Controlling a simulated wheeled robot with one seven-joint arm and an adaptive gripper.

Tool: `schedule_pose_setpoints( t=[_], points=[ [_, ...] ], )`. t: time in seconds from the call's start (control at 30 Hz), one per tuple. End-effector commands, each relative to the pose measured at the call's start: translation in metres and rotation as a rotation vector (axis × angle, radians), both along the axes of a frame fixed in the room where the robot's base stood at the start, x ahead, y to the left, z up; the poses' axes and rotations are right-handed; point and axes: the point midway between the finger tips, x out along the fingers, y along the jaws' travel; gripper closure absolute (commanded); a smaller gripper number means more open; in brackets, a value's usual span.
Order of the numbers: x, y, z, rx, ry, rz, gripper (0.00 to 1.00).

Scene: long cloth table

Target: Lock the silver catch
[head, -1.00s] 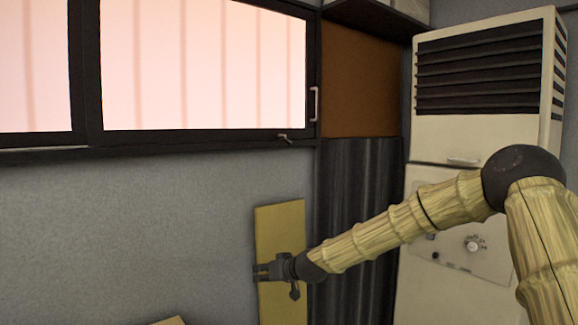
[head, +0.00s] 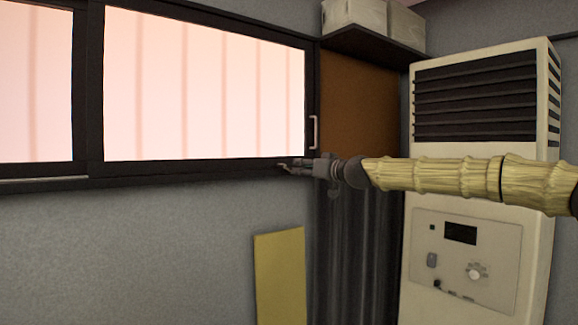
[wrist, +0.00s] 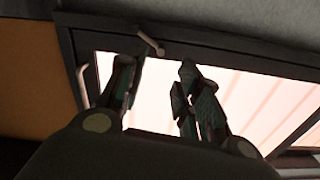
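The silver catch (wrist: 150,42) is a small lever on the dark lower rail of the window frame. In the wrist view it shows near the top, beyond the fingertips and sideways between them, with nothing touching it. My gripper (wrist: 158,68) is open, with a clear gap between its two fingers and nothing in it. In the head view my gripper (head: 298,165) is level with the window's lower rail at its right end, and the catch there (head: 283,167) is hard to tell apart from the fingertips.
A pale upright handle (head: 313,132) is on the window's right frame, close above my gripper. A tall white air conditioner (head: 475,190) stands at the right, behind my arm. A yellow board (head: 280,275) leans on the wall below. The wall at lower left is clear.

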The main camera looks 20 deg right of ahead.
Motion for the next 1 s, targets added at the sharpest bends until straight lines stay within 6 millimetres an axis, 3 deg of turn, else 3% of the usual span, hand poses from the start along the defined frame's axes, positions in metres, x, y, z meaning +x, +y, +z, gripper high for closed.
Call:
schedule_pose_setpoints(
  t=[0.7, 1.0],
  points=[
    [0.068, 0.025, 0.001, 0.000, 0.002, 0.000, 0.66],
    [0.081, 0.030, -0.001, 0.001, 0.003, 0.000, 0.66]
  ],
)
